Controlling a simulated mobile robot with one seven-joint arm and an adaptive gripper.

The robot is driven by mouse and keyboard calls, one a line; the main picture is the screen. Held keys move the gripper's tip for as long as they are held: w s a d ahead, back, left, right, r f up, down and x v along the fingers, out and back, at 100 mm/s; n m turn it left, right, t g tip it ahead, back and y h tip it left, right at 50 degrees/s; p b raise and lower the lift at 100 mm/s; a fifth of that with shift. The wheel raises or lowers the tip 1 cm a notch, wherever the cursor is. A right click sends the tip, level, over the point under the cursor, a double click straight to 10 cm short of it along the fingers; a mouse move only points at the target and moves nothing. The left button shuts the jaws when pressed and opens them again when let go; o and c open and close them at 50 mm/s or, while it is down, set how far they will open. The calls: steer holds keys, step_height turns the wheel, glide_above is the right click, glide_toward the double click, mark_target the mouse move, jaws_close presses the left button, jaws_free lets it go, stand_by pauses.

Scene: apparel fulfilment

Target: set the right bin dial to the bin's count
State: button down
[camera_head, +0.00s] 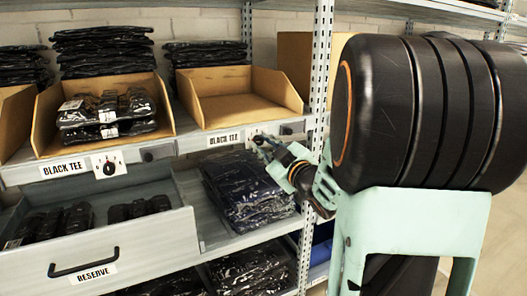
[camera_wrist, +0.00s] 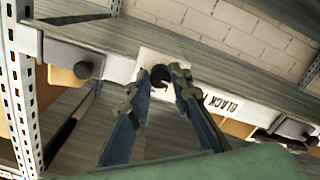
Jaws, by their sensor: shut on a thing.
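The right bin (camera_head: 197,104) is an open cardboard bin on the upper shelf, and no garments show inside it. Its dial is a black knob (camera_wrist: 160,74) on a white plate (camera_wrist: 150,62) on the shelf's front edge, right of a BLACK TEE label (camera_head: 224,139). My gripper (camera_head: 262,143) is at this dial and covers most of it in the head view. In the wrist view its two fingers (camera_wrist: 158,86) close on the knob from both sides. The dial's pointer and marks cannot be read.
The left bin (camera_head: 45,125) holds several black packed tees; its own dial (camera_head: 108,166) is below it. An open RESERVE drawer (camera_head: 140,238) with black packs juts out at lower left. A shelf upright (camera_head: 318,90) stands right of the right dial. Bagged garments (camera_head: 240,190) lie below.

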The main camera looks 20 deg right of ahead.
stand_by(0.4)
steer(key=c, duration=1.7)
jaws_free()
steer(key=shift+c, duration=0.2)
steer(key=s, duration=0.7)
steer(key=shift+s+d, duration=0.15)
steer(key=shift+s, duration=0.15)
